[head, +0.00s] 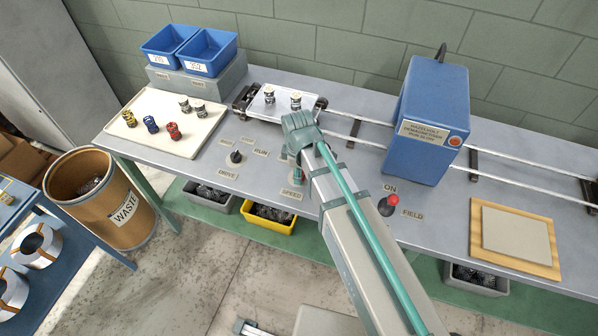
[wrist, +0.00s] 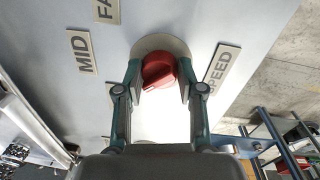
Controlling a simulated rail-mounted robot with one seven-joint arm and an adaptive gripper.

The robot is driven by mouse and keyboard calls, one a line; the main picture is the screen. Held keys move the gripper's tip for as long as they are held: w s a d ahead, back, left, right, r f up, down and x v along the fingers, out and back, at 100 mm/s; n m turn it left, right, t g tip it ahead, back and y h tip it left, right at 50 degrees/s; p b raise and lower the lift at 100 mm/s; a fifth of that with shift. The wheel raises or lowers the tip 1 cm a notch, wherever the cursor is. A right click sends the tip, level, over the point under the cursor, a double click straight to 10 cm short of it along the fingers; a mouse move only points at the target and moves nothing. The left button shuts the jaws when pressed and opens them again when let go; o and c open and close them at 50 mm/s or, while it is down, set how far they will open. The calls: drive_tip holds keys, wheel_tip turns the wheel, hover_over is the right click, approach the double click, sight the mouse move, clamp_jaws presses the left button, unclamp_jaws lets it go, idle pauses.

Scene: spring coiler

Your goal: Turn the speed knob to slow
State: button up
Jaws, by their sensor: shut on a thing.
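The speed knob (wrist: 158,70) is red and sits on a pale round plate in the wrist view. Its raised grip slants between upper right and lower left. My gripper (wrist: 159,78) has one finger on each side of the knob and is shut on it. The SPEED label (wrist: 222,68) is to the right, the MID label (wrist: 80,52) to the left, and a label starting FA (wrist: 105,10) is at the top. Another label is mostly hidden behind the left finger.
A black drive knob (head: 236,156) stands left of my gripper. A carriage with springs (head: 282,103) sits on rails behind. A cream tray (head: 160,137) holds several springs.

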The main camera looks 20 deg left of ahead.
idle(0.4)
drive_tip(key=o, duration=1.1)
drive_tip(key=shift+o, duration=0.2)
wheel_tip(320, 180, up, 12)
drive_tip(key=shift+s, duration=0.4)
